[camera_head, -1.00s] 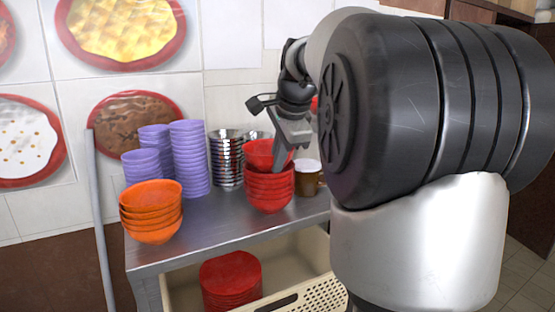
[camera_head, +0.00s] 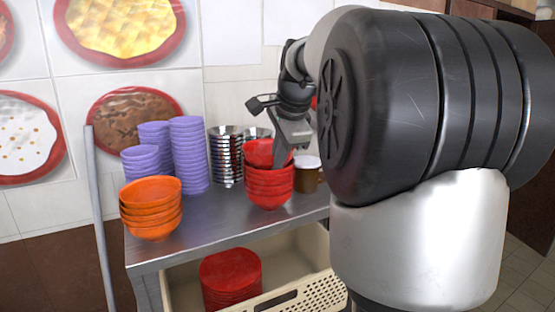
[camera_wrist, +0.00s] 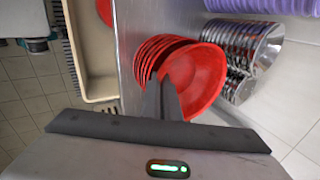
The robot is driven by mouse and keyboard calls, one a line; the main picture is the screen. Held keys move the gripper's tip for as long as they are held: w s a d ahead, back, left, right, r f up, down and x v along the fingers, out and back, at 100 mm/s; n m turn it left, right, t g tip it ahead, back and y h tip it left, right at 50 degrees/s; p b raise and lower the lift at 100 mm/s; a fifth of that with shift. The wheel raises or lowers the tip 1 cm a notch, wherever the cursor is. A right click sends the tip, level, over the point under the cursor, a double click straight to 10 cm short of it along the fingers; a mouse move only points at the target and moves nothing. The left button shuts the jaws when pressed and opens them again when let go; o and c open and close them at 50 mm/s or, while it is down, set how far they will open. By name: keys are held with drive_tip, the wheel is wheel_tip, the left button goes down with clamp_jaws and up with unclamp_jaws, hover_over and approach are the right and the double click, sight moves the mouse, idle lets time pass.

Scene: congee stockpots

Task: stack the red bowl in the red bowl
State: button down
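A red bowl (camera_head: 258,151) sits tilted at the top of a stack of red bowls (camera_head: 268,188) on the metal table. In the wrist view the tilted red bowl (camera_wrist: 200,72) shows its inside, and the rims of the stacked red bowls (camera_wrist: 147,58) show to its left. My gripper (camera_head: 280,160) reaches down at the right side of the upper bowl. In the wrist view my gripper (camera_wrist: 164,90) has its fingers close together, pinching the near rim of this bowl. The upper bowl touches or nearly touches the stack; the exact contact is hidden.
Metal bowls (camera_head: 226,158) stand behind the stack, and a brown cup (camera_head: 307,175) stands close on its right. Below the table (camera_head: 225,222), a beige crate (camera_head: 300,275) holds red dishes (camera_head: 231,280).

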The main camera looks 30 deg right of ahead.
drive_tip(key=c, duration=1.9)
unclamp_jaws()
drive_tip(key=shift+c, duration=0.2)
drive_tip(key=p+v, duration=0.3)
drive_tip(key=v, duration=1.4)
drive_tip(key=shift+r, duration=0.35)
